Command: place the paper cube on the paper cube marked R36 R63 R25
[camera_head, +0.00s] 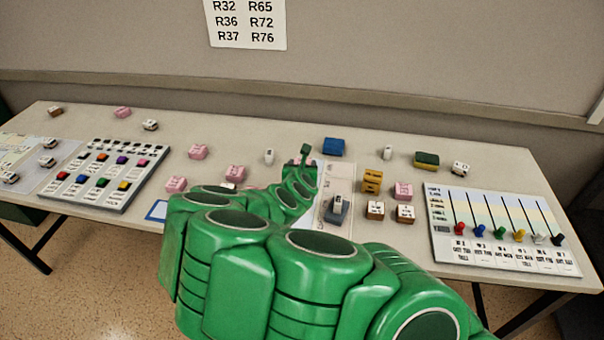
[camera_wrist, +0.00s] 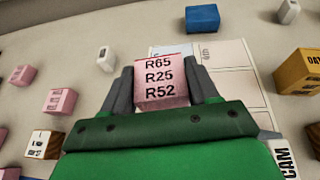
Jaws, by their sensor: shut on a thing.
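My gripper (camera_wrist: 161,76) is shut on a pink paper cube (camera_wrist: 161,86) marked R65 R25 R52, with one grey finger on each side. In the head view my gripper (camera_head: 303,161) is over the middle of the table, largely hidden by my green arm; I cannot tell its height. Other pink cubes stand left of it (camera_head: 198,151) (camera_head: 236,173) (camera_head: 176,184), one to the right (camera_head: 402,190) and one at the far left (camera_head: 122,112). Two of the left ones show in the wrist view (camera_wrist: 22,75) (camera_wrist: 60,101). The mark R36 R63 R25 is not readable on any cube.
A blue block (camera_head: 333,147) lies behind my gripper. A yellow block (camera_head: 372,181), white-faced cubes (camera_head: 375,210) (camera_head: 406,213) and a slider board (camera_head: 500,230) are to the right. A button panel (camera_head: 104,174) is left. The back of the table is mostly free.

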